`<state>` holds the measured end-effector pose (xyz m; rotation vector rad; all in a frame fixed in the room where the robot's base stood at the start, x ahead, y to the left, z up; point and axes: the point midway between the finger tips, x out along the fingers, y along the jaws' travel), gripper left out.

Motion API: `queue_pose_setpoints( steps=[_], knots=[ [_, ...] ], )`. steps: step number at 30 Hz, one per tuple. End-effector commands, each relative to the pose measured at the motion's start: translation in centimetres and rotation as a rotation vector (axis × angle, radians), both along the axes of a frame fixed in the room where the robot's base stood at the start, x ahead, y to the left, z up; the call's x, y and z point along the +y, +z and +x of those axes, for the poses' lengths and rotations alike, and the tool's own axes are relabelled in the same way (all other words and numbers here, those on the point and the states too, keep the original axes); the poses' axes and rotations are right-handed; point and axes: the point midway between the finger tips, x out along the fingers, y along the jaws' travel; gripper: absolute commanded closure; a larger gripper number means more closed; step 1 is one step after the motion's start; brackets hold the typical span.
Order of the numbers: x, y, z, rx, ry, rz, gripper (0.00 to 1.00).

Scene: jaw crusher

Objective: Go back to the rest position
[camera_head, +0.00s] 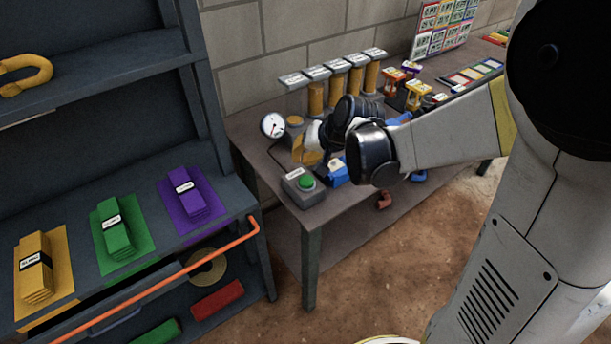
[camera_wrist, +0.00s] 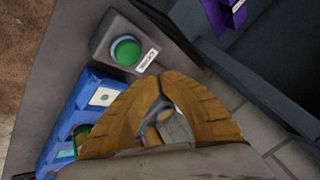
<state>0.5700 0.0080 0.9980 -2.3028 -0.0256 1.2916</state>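My gripper (camera_head: 308,150) is over the left part of the workbench (camera_head: 262,150), behind a grey button box (camera_head: 303,188) with a green button. In the wrist view its two orange-brown fingers (camera_wrist: 160,82) curve together and their tips appear to meet. Nothing is seen held between them. The green button box (camera_wrist: 125,50) lies just beyond the fingertips in that view, apart from them. My arm reaches in from the right and hides part of the bench.
A blue holder (camera_wrist: 82,120) lies beside the button box. A gauge (camera_head: 273,125) and several capped posts (camera_head: 316,98) stand behind my gripper. Left is a dark shelf (camera_head: 110,62) with yellow, green and purple stacks (camera_head: 183,198) and an orange rail (camera_head: 170,283). Brown floor is open in front.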

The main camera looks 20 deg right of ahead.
Motion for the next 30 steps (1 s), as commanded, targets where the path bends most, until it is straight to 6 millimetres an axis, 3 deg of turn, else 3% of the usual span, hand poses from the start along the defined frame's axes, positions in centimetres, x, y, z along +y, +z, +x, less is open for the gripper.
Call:
queue_pose_setpoints(
  steps=[20,25,30],
  knots=[
    [0.1,0.4,-0.5,-0.002,0.005,-0.011,1.0],
    [0.4,3.3,-4.2,-0.011,0.041,-0.088,1.0],
    [0.4,6.4,-10.3,-0.03,0.099,-0.217,1.0]
  ],
)
